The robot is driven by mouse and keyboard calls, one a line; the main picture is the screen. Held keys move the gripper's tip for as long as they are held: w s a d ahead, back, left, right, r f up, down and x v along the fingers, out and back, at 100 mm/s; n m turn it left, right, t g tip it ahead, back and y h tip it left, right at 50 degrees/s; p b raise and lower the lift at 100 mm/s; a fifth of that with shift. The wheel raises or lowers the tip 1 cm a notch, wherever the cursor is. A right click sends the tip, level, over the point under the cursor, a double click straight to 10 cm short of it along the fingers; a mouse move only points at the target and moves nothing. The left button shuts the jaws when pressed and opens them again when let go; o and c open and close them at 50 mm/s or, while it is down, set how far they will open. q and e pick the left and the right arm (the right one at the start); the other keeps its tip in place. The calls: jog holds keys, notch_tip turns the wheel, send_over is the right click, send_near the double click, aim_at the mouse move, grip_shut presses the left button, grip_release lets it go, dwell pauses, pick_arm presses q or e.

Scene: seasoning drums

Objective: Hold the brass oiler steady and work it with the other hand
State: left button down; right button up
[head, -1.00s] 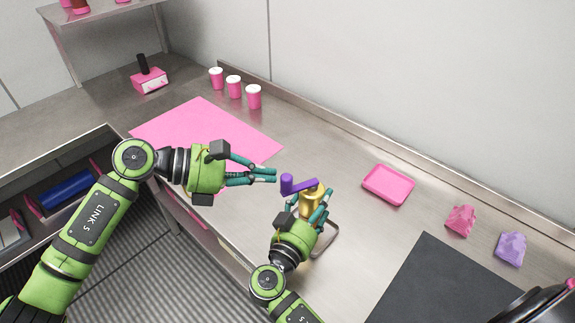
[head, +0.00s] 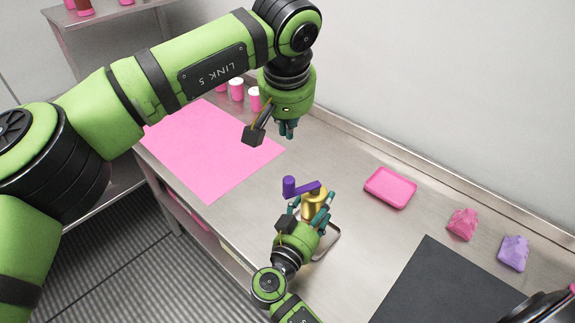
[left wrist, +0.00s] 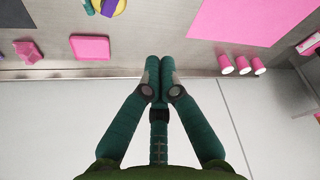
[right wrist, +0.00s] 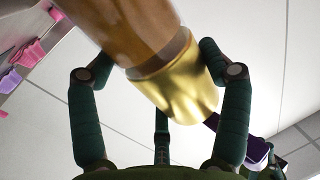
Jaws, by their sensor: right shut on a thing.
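The brass oiler (head: 314,203) stands over the counter in the head view, with a purple crank handle (head: 290,187) sticking out to the left at its top. My right gripper (head: 311,210) is shut around its body. In the right wrist view the gold and brown body (right wrist: 178,85) sits between the fingers, and part of the purple crank shows at lower right. My left gripper (head: 288,130) points down above the counter, up and behind the oiler, apart from it. Its fingertips are together and empty in the left wrist view (left wrist: 160,75). The oiler's base is mostly hidden.
A small rimmed tray (head: 331,246) lies under the right gripper. A pink mat (head: 205,160), pink tray (head: 390,188), pink and purple blocks (head: 462,224) and a dark mat (head: 440,285) lie around. White-lidded pink jars (head: 236,90) stand along the back.

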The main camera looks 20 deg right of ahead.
pick_arm(q)
jog(key=shift+f, duration=0.1)
notch_tip(320, 180, down, 9)
jog(key=shift+s+a+f, duration=0.15)
jog(key=shift+s, duration=0.2)
dwell(0.7)
jog(key=shift+s, duration=0.15)
dwell(0.5)
